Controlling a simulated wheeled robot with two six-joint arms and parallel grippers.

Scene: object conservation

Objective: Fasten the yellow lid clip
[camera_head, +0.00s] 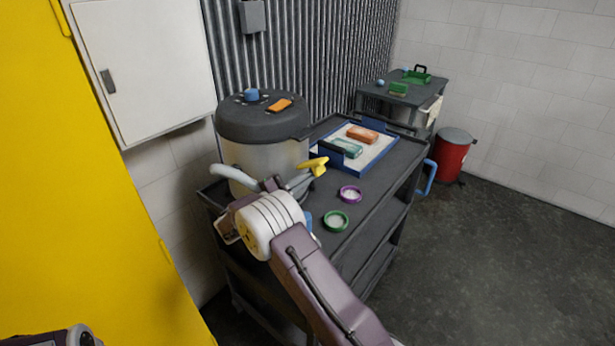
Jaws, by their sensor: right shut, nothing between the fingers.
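The yellow lid clip (318,165) shows at the right front side of a pale canister (285,155) with a dark lid (262,122). The clip sticks out to the right, at the end of a grey lever. I cannot tell whether it is latched. My right gripper (272,184) is in front of the canister, left of the yellow clip and close to the grey lever. It is shut and empty. My wrist hides part of it and the canister's lower front, so contact cannot be told. My left gripper is not in view; only a bit of my left arm shows at the lower left.
The canister stands on a dark cart with a blue-edged tray (375,167), a purple ring (350,193) and a green ring (336,220). A yellow cabinet (70,190) stands left. A red bin (454,158) and side table (402,97) are behind. The right floor is clear.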

